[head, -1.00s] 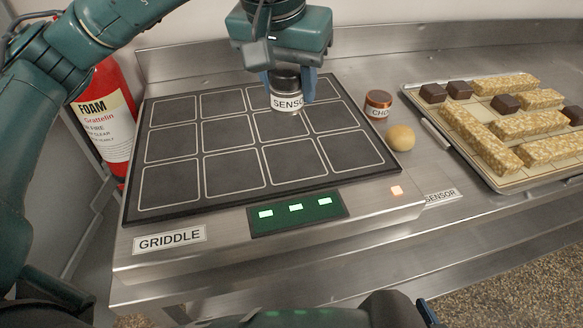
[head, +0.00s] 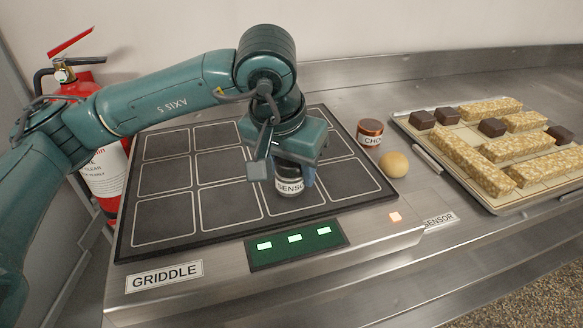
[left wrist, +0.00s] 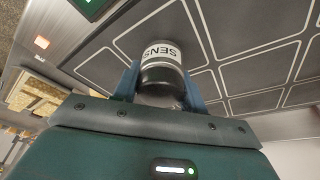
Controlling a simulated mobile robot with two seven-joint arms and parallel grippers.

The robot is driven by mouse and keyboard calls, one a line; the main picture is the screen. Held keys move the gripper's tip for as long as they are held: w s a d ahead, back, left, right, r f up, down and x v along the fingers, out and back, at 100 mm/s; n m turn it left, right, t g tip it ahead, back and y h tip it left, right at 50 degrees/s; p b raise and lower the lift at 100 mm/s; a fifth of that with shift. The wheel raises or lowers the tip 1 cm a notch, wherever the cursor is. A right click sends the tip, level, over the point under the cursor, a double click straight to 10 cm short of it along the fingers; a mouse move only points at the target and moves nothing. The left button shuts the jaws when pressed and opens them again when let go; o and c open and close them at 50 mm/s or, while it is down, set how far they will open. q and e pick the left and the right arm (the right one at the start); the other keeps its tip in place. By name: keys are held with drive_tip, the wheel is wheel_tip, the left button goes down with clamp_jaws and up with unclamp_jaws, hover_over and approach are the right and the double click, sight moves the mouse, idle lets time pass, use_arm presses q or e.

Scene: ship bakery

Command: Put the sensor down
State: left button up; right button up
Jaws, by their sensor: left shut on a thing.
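The sensor (head: 290,184) is a small cylinder with a dark body and a white band lettered "SENSO". My left gripper (head: 281,178) is shut on it, over the right part of the griddle (head: 185,222), in the row nearest the display. The left wrist view shows the sensor (left wrist: 161,58) between the two blue fingers. I cannot tell whether its base touches the griddle plate. A label reading "SENSOR" (head: 440,221) is on the steel counter to the right of the griddle; nothing stands on it. My right gripper is not in view.
A jar with a copper lid (head: 369,133) and a round tan ball (head: 394,165) stand right of the griddle. A tray (head: 432,163) of oat bars and dark cubes lies further right. A red fire extinguisher (head: 103,185) stands at the left.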

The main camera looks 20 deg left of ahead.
use_arm(q)
drive_tip(key=shift+f, duration=0.35)
drive_tip(key=o, duration=0.7)
drive_tip(key=shift+f+b, duration=0.15)
drive_tip(key=shift+b, duration=0.15)
drive_tip(key=o, duration=0.5)
drive_tip(key=shift+r+p, duration=0.35)
drive_tip(key=shift+p, duration=0.05)
drive_tip(key=v, duration=1.1)
drive_tip(key=shift+r, duration=0.4)
drive_tip(key=shift+s, duration=0.15)
